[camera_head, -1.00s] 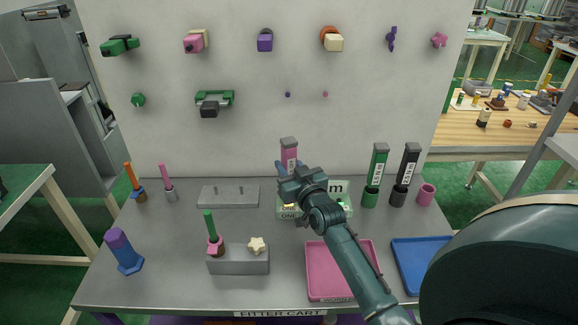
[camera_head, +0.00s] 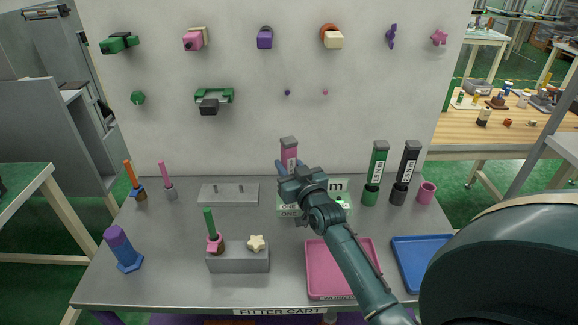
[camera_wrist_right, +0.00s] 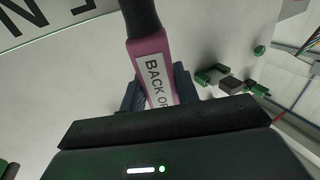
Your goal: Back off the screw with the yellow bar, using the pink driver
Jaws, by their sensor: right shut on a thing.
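The pink driver (camera_head: 289,150) stands upright with a dark grey end on top, above the back middle of the bench. My right gripper (camera_head: 284,170) is shut on it. In the right wrist view the pink driver (camera_wrist_right: 153,70) sits between the fingers, with a label beginning "BACK O". A pale green and white lettered board (camera_head: 342,187) lies behind and below the gripper, largely covered by it. The driver's lower end and the screw with the yellow bar are hidden in the head view. My left gripper is out of view.
A green driver (camera_head: 376,170) and a black driver (camera_head: 406,170) stand to the right, beside a pink cup (camera_head: 427,193). A pink tray (camera_head: 324,272) and a blue tray (camera_head: 405,262) lie in front. A grey block (camera_head: 238,260) stands left of centre.

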